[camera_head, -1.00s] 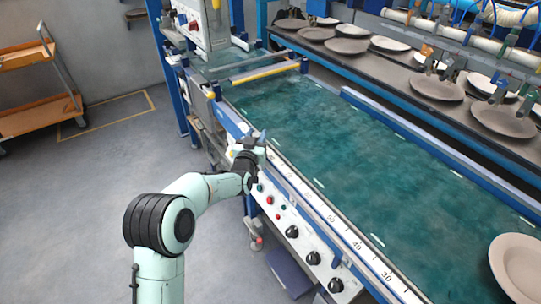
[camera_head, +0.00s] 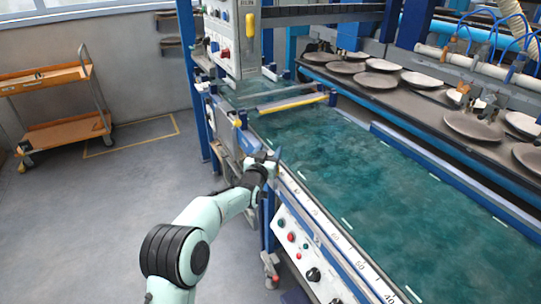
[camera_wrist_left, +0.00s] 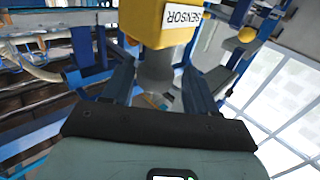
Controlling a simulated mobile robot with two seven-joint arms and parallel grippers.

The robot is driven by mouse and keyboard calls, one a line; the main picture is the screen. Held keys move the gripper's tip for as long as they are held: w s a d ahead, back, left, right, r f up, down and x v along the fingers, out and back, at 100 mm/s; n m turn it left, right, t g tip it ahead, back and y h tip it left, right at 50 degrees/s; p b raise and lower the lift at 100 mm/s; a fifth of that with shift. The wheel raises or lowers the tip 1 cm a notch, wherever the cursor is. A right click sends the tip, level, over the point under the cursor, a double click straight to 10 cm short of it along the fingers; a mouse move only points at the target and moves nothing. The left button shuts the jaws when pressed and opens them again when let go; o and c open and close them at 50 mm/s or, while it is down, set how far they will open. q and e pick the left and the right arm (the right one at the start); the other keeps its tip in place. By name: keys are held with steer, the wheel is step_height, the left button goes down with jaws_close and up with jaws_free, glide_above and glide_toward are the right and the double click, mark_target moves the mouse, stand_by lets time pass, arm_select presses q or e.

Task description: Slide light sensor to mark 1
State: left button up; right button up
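The light sensor shows in the left wrist view as a yellow box (camera_wrist_left: 160,22) with an upside-down SENSOR label and a grey round stem below it. My left gripper (camera_wrist_left: 158,88) has its two blue-grey fingers apart, one on each side of the stem. Gaps show between the stem and the fingers. In the head view my left gripper (camera_head: 270,160) is at the near left edge of the green conveyor, by the far end of the ruler strip (camera_head: 325,225). The sensor is not clearly visible there. Mark 1 cannot be made out. My right gripper is out of view.
The green conveyor belt (camera_head: 360,190) is empty where visible. A yellow-ended bar (camera_head: 295,105) crosses it beyond my gripper. A control panel (camera_head: 300,250) with knobs is below the ruler. Plates stand on the rack (camera_head: 375,80) at right. An orange cart (camera_head: 65,135) stands on the open floor.

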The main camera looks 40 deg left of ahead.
arm_select(q)
steer(key=shift+d+f, duration=0.15)
steer(key=shift+f, duration=0.1)
steer(key=shift+s+d, duration=0.15)
steer(key=shift+s, duration=0.2)
steer(key=v, duration=1.2)
steer(key=shift+s+r, duration=0.2)
steer(key=shift+s, duration=0.1)
